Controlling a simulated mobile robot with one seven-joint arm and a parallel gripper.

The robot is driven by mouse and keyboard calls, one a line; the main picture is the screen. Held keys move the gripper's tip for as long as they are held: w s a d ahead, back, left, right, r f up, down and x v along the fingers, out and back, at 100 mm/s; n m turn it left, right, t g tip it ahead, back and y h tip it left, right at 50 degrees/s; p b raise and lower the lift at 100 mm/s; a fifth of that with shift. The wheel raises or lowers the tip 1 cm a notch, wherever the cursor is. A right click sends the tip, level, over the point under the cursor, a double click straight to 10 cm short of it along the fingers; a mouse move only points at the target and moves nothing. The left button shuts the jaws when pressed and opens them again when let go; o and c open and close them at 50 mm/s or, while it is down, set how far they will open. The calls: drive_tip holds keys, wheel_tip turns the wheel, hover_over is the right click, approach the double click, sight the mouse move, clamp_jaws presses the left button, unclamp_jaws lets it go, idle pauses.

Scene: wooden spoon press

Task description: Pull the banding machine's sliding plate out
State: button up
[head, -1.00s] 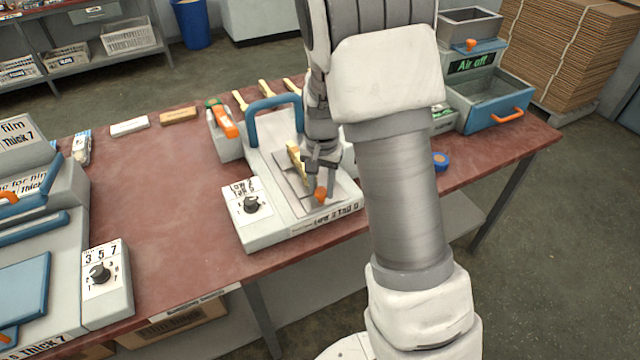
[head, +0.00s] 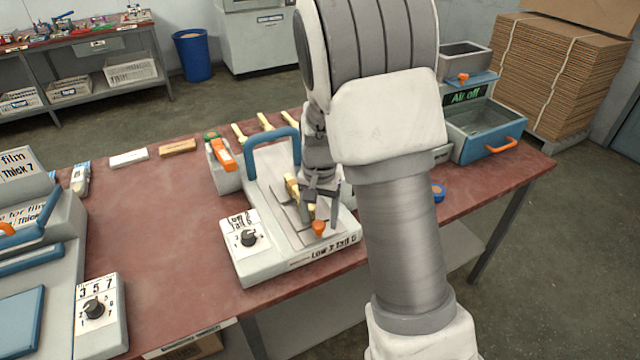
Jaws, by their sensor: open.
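The banding machine (head: 268,258) stands near the front edge of the red table, with a blue arched handle (head: 270,133) at its back and a black dial (head: 249,239) at its front left. Its grey sliding plate (head: 284,232) lies on top, with a small orange knob (head: 319,228) at the front end. A wooden spoon (head: 292,187) lies on the plate, partly hidden by my gripper. My gripper (head: 320,217) is open and points down over the plate, its fingers close around or beside the orange knob. I cannot tell whether they touch it.
Another machine (head: 40,270) with blue handles stands at the left. A tape dispenser (head: 222,155) and several wooden spoons lie behind the banding machine. A grey unit (head: 485,125) with an orange-handled drawer stands at the back right. The table between the two machines is clear.

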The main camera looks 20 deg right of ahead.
wheel_tip(320, 180, up, 16)
drive_tip(key=p, duration=0.2)
drive_tip(key=shift+s, duration=0.1)
idle(0.3)
drive_tip(key=s+a+r+n+t, duration=0.1)
drive_tip(key=s+r+n+t, duration=0.1)
drive_tip(key=s, duration=0.9)
drive_tip(key=s+r+n+t+p, duration=0.1)
drive_tip(key=s+r+n+t, duration=0.2)
drive_tip(key=s+r, duration=0.3)
drive_tip(key=shift+s+a+n+t, duration=0.35)
drive_tip(key=shift+s+n, duration=0.55)
drive_tip(key=shift+s, duration=1.55)
